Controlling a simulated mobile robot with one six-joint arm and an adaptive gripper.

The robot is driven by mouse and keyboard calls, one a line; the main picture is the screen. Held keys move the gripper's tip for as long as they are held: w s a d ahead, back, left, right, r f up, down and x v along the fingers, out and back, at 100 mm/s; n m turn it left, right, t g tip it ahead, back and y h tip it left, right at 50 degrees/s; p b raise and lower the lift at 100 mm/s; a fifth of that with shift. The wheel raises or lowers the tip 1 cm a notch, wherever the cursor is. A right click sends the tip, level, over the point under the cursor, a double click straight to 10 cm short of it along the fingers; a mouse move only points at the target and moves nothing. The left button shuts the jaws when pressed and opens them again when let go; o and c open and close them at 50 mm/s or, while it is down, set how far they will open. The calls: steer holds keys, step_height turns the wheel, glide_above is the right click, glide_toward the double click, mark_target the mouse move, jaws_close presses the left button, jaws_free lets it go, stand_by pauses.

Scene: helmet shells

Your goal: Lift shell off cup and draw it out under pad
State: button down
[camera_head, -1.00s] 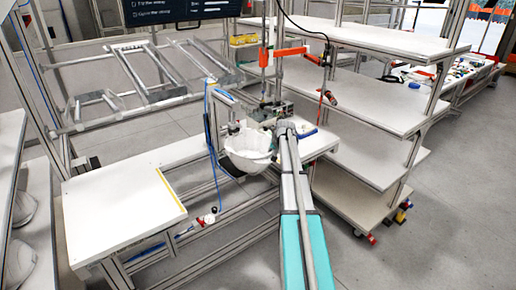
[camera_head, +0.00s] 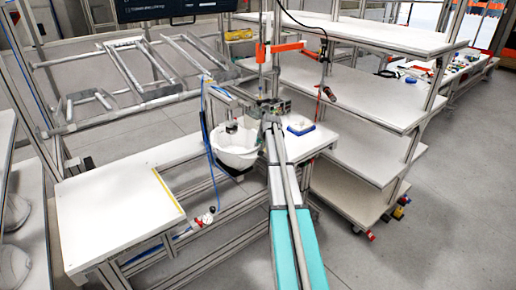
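The white helmet shell (camera_head: 237,155) sits open side up, like a bowl, at the front of the workstation. A small dark pad (camera_head: 231,127) shows over its opening. A dark piece under the shell, perhaps the cup (camera_head: 234,171), is mostly hidden; I cannot tell whether the shell touches it. My arm reaches up from the bottom, and my gripper (camera_head: 262,122) is by the shell's right rim. Its fingers are too small and covered to tell whether they grip the rim.
A white bench (camera_head: 115,215) with a yellow edge strip is at left. A blue-and-white item (camera_head: 299,125) lies on the small table right of the shell. A press frame with an orange bar (camera_head: 285,47) stands behind. White shelves (camera_head: 360,95) are at right; more shells (camera_head: 14,265) stand far left.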

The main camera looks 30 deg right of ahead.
steer(key=shift+s, duration=0.2)
steer(key=s+d, duration=0.1)
steer(key=s, duration=1.9)
steer(key=shift+s+d, duration=0.3)
stand_by(1.2)
